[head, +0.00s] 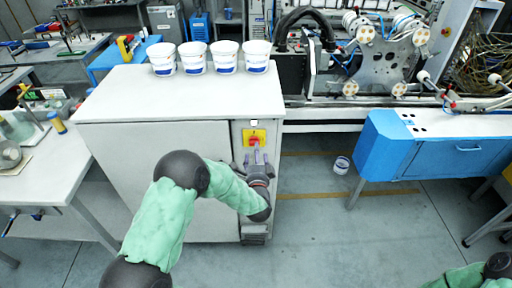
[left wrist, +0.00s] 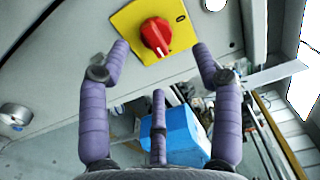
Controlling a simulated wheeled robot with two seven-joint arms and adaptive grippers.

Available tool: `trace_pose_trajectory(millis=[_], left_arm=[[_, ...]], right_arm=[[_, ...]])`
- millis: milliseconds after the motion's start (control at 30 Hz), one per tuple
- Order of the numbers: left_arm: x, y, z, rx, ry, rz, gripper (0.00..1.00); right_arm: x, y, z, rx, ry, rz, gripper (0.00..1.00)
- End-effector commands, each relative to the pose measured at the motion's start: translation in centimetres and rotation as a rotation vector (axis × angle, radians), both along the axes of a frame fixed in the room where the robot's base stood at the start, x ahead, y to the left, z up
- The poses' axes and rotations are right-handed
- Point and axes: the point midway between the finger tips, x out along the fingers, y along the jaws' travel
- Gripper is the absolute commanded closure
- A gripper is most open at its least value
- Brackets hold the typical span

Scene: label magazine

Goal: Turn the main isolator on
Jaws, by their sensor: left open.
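The main isolator is a red rotary knob (left wrist: 156,36) on a yellow plate (left wrist: 182,28), fixed to the front of a grey cabinet (head: 150,150). In the head view the yellow plate (head: 261,137) sits near the cabinet's upper right corner. My left gripper (head: 256,158) is just below the plate. In the left wrist view its purple fingers (left wrist: 160,60) are spread on both sides of the knob, with a third finger below. The gripper is open and appears apart from the knob. A green sleeve of my right arm shows at the lower right; its gripper is out of view.
Several white tubs (head: 224,57) stand in a row on the cabinet top. A blue bench (head: 388,148) is at the right and a work table (head: 35,170) at the left. A small tub (head: 341,165) lies on the floor, which is mostly clear.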

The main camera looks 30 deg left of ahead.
Motion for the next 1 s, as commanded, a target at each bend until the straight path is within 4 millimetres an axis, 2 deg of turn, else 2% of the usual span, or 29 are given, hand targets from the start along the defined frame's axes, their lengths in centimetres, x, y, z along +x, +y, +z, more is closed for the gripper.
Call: trace_pose_trajectory(millis=[200, 400, 1000], left_arm=[[-3.2, -2.1, 0.1, 0.001, -0.003, -0.002, 0.35], [-4.7, -3.0, 0.2, 0.002, -0.005, -0.001, 0.35], [-4.9, -3.2, 0.0, -0.003, -0.003, -0.003, 0.35]], right_arm=[[0.0, 0.0, 0.0, 0.000, 0.000, 0.000, 1.00], [0.0, 0.0, 0.0, 0.000, 0.000, 0.000, 1.00], [0.0, 0.0, 0.0, 0.000, 0.000, 0.000, 1.00]])
